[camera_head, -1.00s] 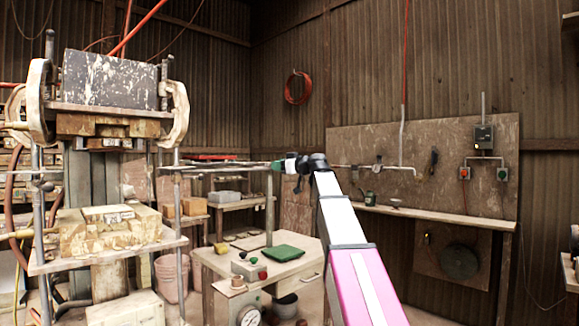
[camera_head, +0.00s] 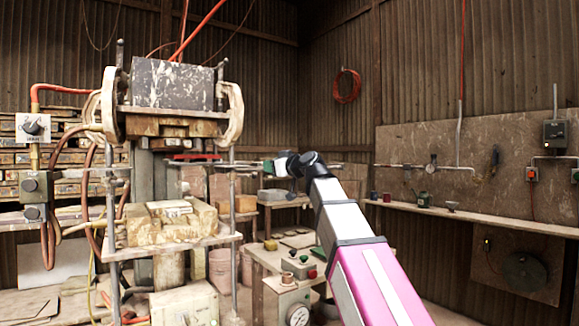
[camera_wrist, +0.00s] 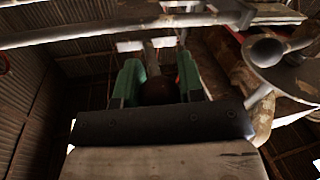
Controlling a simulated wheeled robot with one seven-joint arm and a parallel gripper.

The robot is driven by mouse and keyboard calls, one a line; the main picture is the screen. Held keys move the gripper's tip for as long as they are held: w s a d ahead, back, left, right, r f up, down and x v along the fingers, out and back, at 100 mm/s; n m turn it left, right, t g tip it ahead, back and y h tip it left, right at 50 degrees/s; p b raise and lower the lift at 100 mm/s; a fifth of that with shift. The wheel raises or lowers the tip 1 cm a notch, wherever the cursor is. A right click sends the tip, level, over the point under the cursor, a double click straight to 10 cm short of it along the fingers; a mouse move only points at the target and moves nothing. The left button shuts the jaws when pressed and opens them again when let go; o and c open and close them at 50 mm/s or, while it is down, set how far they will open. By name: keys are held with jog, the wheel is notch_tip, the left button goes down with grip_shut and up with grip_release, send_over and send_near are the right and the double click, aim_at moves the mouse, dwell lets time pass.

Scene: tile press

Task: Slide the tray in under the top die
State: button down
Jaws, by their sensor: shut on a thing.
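The tray (camera_head: 194,157) is a thin, flat thing with a red top, low under the right part of the top die (camera_head: 170,127) in the head view. A press post crosses in front of it, and its depth under the die is hard to judge. The top die hangs below a dark, paint-spattered block. My gripper (camera_head: 272,166) has green fingers and is right of the press, at the tray's right end. In the wrist view, my gripper (camera_wrist: 160,84) is shut on a dark reddish, rounded piece, seemingly the tray's handle.
The pale bottom die (camera_head: 170,222) rests on the press's lower plate. Posts (camera_head: 233,195) stand at the press's corners. A low table (camera_head: 265,262) with a control box stands right of the press. A shelf (camera_head: 480,214) lines the right wall.

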jog(key=shift+s+a, duration=0.6)
jog(key=shift+a, duration=0.2)
jog(key=shift+s+a, duration=0.55)
jog(key=shift+a, duration=0.25)
jog(key=c, duration=0.8)
grip_release()
jog(key=shift+o, duration=0.2)
jog(key=w+d, duration=0.9)
jog(key=d, duration=0.3)
jog(key=w+d, duration=0.9)
jog(key=d, duration=0.3)
jog(key=shift+d, duration=0.35)
jog(key=v, duration=1.2)
jog(key=shift+s, duration=0.2)
